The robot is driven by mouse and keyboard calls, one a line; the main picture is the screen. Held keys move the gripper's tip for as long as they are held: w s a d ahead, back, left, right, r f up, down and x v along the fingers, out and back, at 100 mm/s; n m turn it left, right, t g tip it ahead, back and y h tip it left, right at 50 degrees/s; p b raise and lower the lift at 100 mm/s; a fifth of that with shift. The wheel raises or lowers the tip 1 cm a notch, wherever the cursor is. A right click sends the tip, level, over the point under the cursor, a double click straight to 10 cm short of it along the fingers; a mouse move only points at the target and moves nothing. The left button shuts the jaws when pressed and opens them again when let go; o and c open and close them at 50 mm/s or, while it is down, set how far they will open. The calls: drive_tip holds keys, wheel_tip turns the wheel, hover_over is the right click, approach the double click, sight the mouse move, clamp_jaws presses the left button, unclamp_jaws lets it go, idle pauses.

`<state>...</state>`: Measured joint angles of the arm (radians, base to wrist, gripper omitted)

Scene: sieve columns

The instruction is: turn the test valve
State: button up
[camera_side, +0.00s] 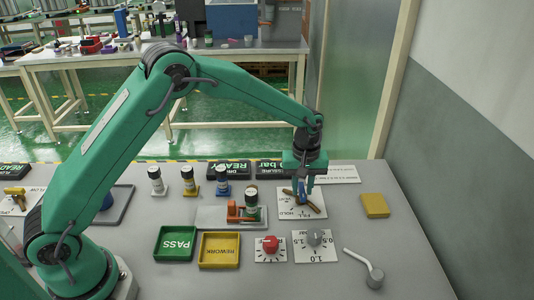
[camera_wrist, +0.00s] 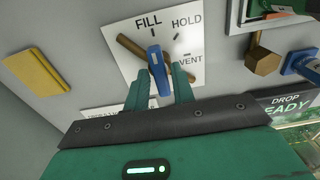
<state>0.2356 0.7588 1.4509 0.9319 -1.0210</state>
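The test valve has a blue handle (camera_wrist: 157,68) over a brown pipe body (camera_wrist: 130,45), on a white plate (camera_wrist: 188,45) marked FILL, HOLD and VENT. In the wrist view the handle's tip points toward FILL. In the side view the valve's brown body (camera_side: 314,208) shows beneath my gripper (camera_side: 303,184), with the blue handle largely covered by it. In the wrist view my gripper's two green fingers (camera_wrist: 160,82) stand on either side of the handle, with a visible gap on each side. The gripper is open and down around the handle's near part.
A yellow block (camera_side: 375,205) lies right of the valve. Green PASS (camera_side: 175,258) and yellow REWORK (camera_side: 219,264) trays and small bottles stand left. Display signs (camera_side: 229,169) line the back.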

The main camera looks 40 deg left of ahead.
clamp_jaws()
drive_tip(key=shift+m, duration=0.3)
drive_tip(key=m, duration=0.8)
drive_tip(key=shift+r, duration=0.1)
idle(0.3)
drive_tip(key=shift+o, duration=1.7)
unclamp_jaws()
